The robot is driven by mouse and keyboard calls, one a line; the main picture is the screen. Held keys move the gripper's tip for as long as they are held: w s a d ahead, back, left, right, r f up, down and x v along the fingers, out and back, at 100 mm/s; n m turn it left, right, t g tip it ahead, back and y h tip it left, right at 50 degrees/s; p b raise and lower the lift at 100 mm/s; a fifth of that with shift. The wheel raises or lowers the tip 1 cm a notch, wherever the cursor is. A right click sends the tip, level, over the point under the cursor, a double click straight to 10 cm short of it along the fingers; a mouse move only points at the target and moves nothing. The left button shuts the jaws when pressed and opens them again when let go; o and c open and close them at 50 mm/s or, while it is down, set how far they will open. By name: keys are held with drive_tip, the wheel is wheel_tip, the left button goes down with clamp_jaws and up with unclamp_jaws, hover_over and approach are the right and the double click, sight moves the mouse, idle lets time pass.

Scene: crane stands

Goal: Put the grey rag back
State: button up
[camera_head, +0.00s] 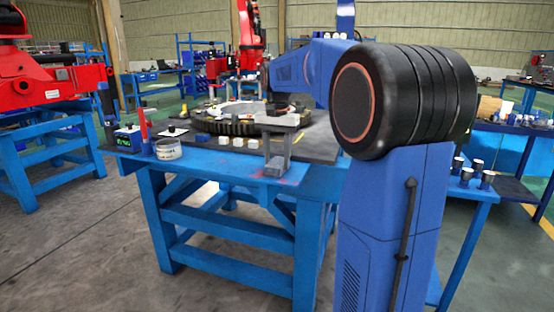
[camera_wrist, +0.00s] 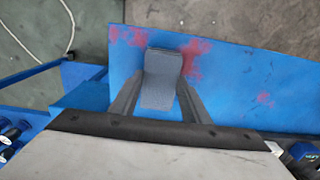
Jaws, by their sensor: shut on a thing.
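The grey rag (camera_wrist: 162,78) shows in the wrist view as a small folded grey pad between the fingers of my gripper (camera_wrist: 160,92). My gripper is shut on it. Below the rag is a blue table surface (camera_wrist: 235,75) with red stains on both sides of the rag. In the head view my gripper (camera_head: 276,158) points down at the front edge of the blue table (camera_head: 215,168). The rag is hard to make out there. I cannot tell whether the rag touches the table.
A large dark ring gear (camera_head: 232,126) lies on the table behind my gripper. Several pale blocks (camera_head: 225,141) stand in front of it. Red machinery (camera_head: 50,85) stands further left.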

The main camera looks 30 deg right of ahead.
sight(277, 163)
drive_tip(key=o, duration=1)
drive_tip(key=shift+f, duration=0.1)
wheel_tip(277, 163, up, 12)
drive_tip(key=shift+r, duration=0.15)
drive_tip(key=shift+s, duration=0.1)
drive_tip(key=s+a+f+n+t, duration=0.1)
drive_tip(key=s+a+f+n, duration=0.2)
drive_tip(key=s+f, duration=0.6)
drive_tip(key=s+a+f+n+t, duration=0.2)
drive_tip(key=s+a+f+n, duration=0.2)
drive_tip(key=s+a+f, duration=0.3)
drive_tip(key=s+a+f+n+t, duration=0.1)
drive_tip(key=s+a+f+n, duration=0.2)
drive_tip(key=s+f, duration=0.7)
drive_tip(key=shift+s+a+f+t, duration=0.2)
drive_tip(key=shift+s+a, duration=0.45)
drive_tip(key=shift+s, duration=0.35)
drive_tip(key=shift+s+a+f+t, duration=0.1)
drive_tip(key=shift+s+a+t, duration=0.1)
drive_tip(key=shift+s+a, duration=0.6)
drive_tip(key=shift+s+d, duration=0.15)
